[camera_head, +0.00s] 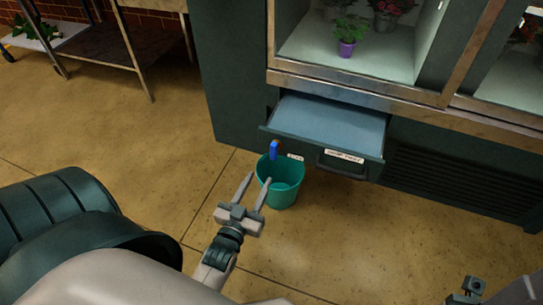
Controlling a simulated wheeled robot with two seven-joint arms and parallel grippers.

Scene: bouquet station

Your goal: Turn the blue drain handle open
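The blue drain handle (274,150) is small and hangs at the front left of the pulled-out drip drawer (330,123), above a teal bucket (284,189). My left gripper (257,181) is open and empty, its two fingers pointing up toward the bucket and handle. In the picture the fingertips lie a little below and left of the handle, apart from it. My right gripper (465,292) shows only in part at the bottom right edge, and its fingers cannot be made out clearly.
A dark green display cabinet (232,75) with potted flowers inside stands at the back. The drawer has a dark pull handle (342,165) and a white label (344,156). A metal cart (135,45) stands at the upper left.

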